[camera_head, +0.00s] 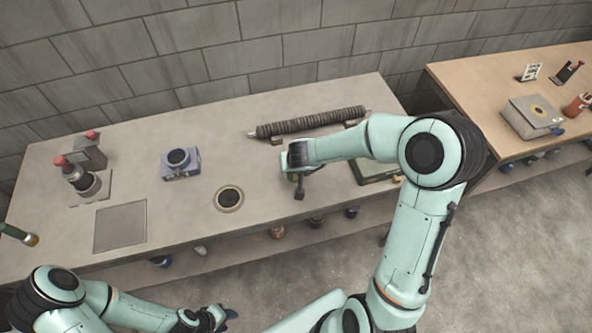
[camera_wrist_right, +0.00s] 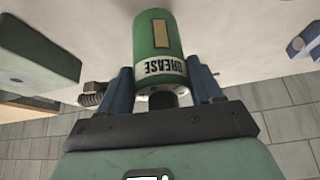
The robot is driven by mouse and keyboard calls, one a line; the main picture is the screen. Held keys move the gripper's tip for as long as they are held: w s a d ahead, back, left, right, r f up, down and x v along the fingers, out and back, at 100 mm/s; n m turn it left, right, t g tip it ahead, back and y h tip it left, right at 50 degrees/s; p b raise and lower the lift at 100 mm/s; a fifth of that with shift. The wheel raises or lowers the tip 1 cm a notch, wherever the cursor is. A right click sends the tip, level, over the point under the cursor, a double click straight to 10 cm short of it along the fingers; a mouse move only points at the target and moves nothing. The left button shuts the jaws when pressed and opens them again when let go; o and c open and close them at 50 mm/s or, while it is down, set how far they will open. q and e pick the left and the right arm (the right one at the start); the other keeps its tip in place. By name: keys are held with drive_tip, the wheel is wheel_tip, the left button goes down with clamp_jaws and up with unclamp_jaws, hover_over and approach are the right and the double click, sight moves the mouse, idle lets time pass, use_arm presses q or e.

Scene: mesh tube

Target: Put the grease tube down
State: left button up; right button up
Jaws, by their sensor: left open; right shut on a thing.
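The grease tube (camera_wrist_right: 160,45) is a green cylinder with a white band lettered GREASE and a tan label. In the right wrist view it stands between the two blue fingers of my right gripper (camera_wrist_right: 163,88), which is shut on it. In the head view my right gripper (camera_head: 299,180) is low over the middle of the grey bench, and the arm hides most of the tube. I cannot tell whether the tube touches the bench top. My left gripper (camera_head: 222,316) is open and empty in front of the bench, at the bottom edge of the head view.
On the grey bench (camera_head: 125,145) are a ribbed roller (camera_head: 310,122) on supports, a blue block with a round top (camera_head: 181,163), a round black-centred disc (camera_head: 229,198), a square plate (camera_head: 120,226) and red-knobbed fixtures (camera_head: 82,165). A green block (camera_head: 375,176) lies right of the gripper.

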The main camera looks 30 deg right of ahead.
wheel_tip(320, 180, down, 4)
drive_tip(key=shift+w+f+b, duration=0.1)
drive_tip(key=shift+f+b, duration=0.1)
drive_tip(key=shift+b, duration=1.05)
drive_tip(key=shift+r, duration=0.3)
drive_tip(key=shift+w+f, duration=0.15)
drive_tip(key=shift+f, duration=0.1)
drive_tip(key=o, duration=1.1)
use_arm(q)
drive_tip(key=s+f, duration=0.3)
use_arm(e)
drive_tip(key=shift+o, duration=0.3)
drive_tip(key=shift+r, duration=0.15)
